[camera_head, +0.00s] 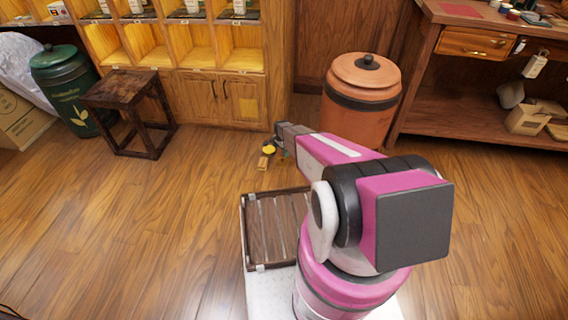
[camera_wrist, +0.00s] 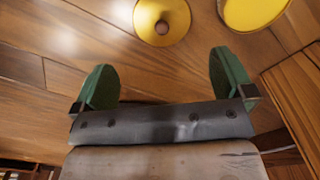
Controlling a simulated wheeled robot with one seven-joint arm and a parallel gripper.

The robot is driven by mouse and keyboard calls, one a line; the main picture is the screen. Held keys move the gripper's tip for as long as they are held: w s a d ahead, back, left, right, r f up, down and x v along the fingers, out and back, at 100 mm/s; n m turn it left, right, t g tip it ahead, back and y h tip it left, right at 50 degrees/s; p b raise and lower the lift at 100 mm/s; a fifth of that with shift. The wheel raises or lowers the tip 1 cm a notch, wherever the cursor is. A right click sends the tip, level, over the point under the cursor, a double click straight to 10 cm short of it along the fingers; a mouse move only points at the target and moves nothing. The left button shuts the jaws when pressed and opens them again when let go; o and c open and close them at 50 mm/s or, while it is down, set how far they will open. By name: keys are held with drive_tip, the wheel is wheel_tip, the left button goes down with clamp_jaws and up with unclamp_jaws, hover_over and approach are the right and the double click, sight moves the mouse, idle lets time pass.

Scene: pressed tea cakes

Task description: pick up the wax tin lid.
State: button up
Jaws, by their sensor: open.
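Two yellow round things lie by the floor in the wrist view. One is a yellow disc with a brown round middle (camera_wrist: 148,12), ahead of my gripper (camera_wrist: 162,60) between the lines of its fingers. The other is a plain yellow disc (camera_wrist: 253,10), cut off by the top edge, ahead and to the right. I cannot tell for sure which is the wax tin lid. In the head view a yellow disc (camera_head: 268,150) shows beside my gripper's end. My green-padded fingers are spread apart with nothing between them.
A small tan object (camera_head: 262,163) lies on the floor near the disc. A large terracotta jar (camera_head: 360,105) stands to the right, a wooden cabinet (camera_head: 195,95) behind. A dark stool (camera_head: 120,90) and green bin (camera_head: 60,75) stand left. Floor to the left is clear.

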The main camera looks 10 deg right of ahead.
sight(282, 159)
wheel_tip(282, 159, down, 5)
drive_tip(key=shift+f, duration=0.1)
drive_tip(key=f, duration=0.4)
drive_tip(key=shift+w+d+f, duration=0.25)
drive_tip(key=shift+w, duration=0.05)
drive_tip(key=shift+s+f, duration=0.1)
drive_tip(key=shift+f, duration=0.2)
drive_tip(key=c, duration=0.6)
